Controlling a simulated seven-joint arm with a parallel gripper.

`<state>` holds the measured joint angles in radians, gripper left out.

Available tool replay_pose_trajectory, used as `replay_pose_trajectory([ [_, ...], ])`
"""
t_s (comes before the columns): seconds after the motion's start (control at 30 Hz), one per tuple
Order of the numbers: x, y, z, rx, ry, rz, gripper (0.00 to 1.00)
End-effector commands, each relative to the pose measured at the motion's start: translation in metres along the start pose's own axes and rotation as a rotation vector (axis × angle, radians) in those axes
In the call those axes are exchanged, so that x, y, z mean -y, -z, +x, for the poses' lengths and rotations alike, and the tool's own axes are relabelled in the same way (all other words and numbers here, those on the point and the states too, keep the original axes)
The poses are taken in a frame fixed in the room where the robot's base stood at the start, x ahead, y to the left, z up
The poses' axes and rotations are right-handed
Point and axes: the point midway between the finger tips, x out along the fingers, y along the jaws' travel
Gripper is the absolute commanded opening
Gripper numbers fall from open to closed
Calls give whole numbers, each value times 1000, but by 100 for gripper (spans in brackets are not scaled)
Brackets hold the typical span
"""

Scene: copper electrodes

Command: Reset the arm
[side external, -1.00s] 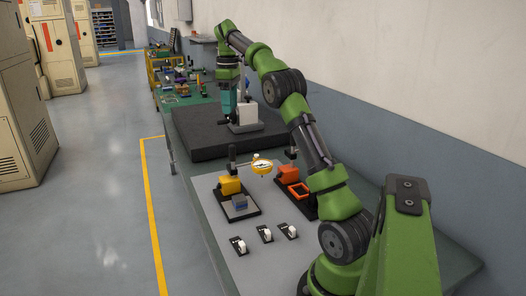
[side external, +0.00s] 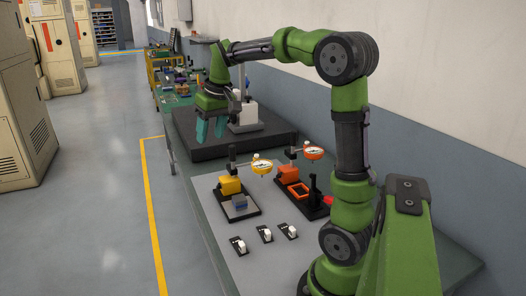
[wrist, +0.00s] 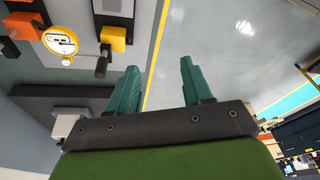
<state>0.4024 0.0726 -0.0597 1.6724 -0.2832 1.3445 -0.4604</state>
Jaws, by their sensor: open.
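My gripper (side external: 208,128) is open and empty, with its teal fingers pointing down above the left part of the dark slab (side external: 190,150). In the wrist view, the two teal fingers (wrist: 161,82) are apart with only floor and bench edge between them. My green arm is raised and bent, with its elbow high at the upper middle of the side view. I see no electrode that I can make out clearly.
On the grey mat stand a yellow dial gauge (side external: 262,167), an orange dial gauge (side external: 313,153) and several small black plates with white parts (side external: 239,246). A white block with a post (side external: 243,116) stands on the slab. Open floor lies left of the bench.

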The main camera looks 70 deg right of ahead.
Motion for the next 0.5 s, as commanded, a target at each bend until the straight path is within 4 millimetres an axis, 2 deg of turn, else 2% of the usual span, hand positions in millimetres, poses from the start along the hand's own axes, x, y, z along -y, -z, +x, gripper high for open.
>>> replay_pose_trajectory([
  [0.03, 20, -21, -4, -31, 27, 18, 50],
  [0.2, 73, -92, -7, -125, 131, 91, 50],
  [0.4, 109, -172, -3, -195, 249, 91, 50],
  [0.5, 117, -198, -3, -214, 288, 45, 50],
])
